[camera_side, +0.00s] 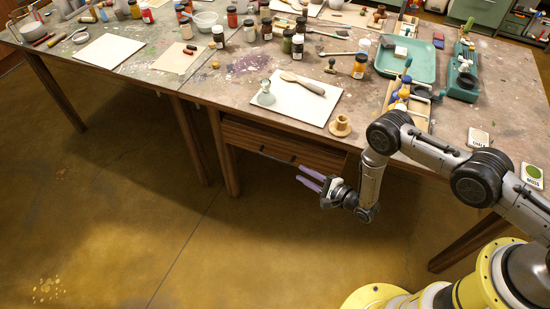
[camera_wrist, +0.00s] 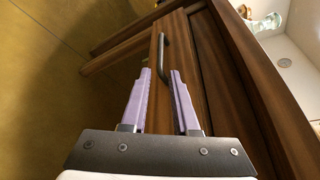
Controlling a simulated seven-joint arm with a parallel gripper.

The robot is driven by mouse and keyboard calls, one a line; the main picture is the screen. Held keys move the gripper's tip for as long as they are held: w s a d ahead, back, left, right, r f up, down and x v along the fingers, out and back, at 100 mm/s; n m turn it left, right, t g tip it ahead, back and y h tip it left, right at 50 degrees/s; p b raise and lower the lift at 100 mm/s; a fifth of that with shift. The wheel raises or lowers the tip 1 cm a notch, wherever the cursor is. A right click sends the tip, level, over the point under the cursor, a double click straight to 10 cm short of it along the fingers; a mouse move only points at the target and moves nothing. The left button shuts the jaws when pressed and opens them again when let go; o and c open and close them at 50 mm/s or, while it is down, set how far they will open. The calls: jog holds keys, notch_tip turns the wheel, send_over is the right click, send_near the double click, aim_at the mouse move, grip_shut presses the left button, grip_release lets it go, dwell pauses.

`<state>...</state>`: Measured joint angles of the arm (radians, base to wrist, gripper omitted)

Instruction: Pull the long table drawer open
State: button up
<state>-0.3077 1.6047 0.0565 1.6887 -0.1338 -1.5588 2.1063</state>
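The long wooden drawer (camera_side: 315,155) sits under the front edge of the table and looks shut, its front in line with the table frame. It also shows in the wrist view (camera_wrist: 190,55). Its dark bar handle (camera_wrist: 162,55) runs lengthwise in the wrist view. My gripper (camera_side: 298,173) is in front of the drawer, below the tabletop, with its two lilac fingers apart. In the wrist view, the handle appears in the gap between the fingertips (camera_wrist: 161,72). The fingers are open and not closed on it. I cannot tell whether they touch the handle.
The paint-stained tabletop (camera_side: 225,85) above holds bottles, brushes and a green tray (camera_side: 420,62). A white board (camera_side: 300,105) and a wooden spool (camera_side: 340,126) lie near the edge above the drawer. A table leg (camera_side: 228,155) stands left of the drawer. The floor in front is clear.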

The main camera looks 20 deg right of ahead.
aim_at(275, 158)
jog(key=x, duration=1.3)
jog(key=shift+w+a+f, duration=0.1)
jog(key=shift+w+a, duration=0.05)
jog(key=shift+w, duration=0.05)
grip_shut()
dwell(1.0)
